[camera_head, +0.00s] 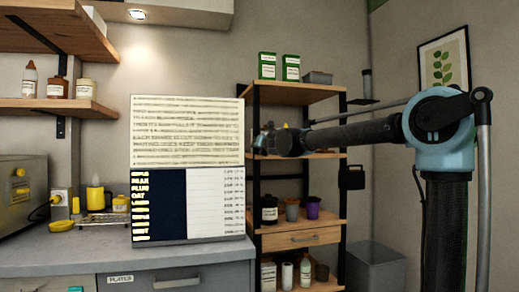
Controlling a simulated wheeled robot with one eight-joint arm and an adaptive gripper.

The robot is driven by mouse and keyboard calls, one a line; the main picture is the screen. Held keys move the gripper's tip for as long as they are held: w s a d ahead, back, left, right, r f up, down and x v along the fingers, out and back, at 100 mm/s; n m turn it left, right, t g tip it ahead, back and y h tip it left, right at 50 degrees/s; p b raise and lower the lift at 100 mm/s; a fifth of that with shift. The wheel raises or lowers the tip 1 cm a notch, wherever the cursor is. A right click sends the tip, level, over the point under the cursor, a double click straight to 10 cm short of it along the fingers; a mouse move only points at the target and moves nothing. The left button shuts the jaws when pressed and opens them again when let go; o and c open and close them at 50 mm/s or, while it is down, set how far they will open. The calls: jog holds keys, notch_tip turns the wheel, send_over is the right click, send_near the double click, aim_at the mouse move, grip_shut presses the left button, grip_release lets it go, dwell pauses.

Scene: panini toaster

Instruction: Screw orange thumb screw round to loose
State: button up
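A grey metal appliance (22,225), perhaps the panini toaster, is cut off by the left edge. A small yellow-orange knob (20,172) shows on it; I cannot tell whether this is the orange thumb screw. No other clear orange screw shows. My arm reaches in from the right, past the shelf unit. My gripper (262,141) is at its far left end, to the right of the printed panel and well away from the appliance. It is too small to tell whether it is open or shut.
A large printed panel (188,130) stands on the grey counter (100,262), between the appliance and my gripper. Yellow-capped containers (95,195) and a small rack (104,218) stand left of it. Wooden shelves (290,92) with pots and boxes stand behind my arm.

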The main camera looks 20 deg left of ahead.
jog(key=shift+n, duration=1.1)
jog(key=o, duration=1.1)
jog(key=shift+v, duration=5.9)
jog(key=shift+d+f, duration=0.1)
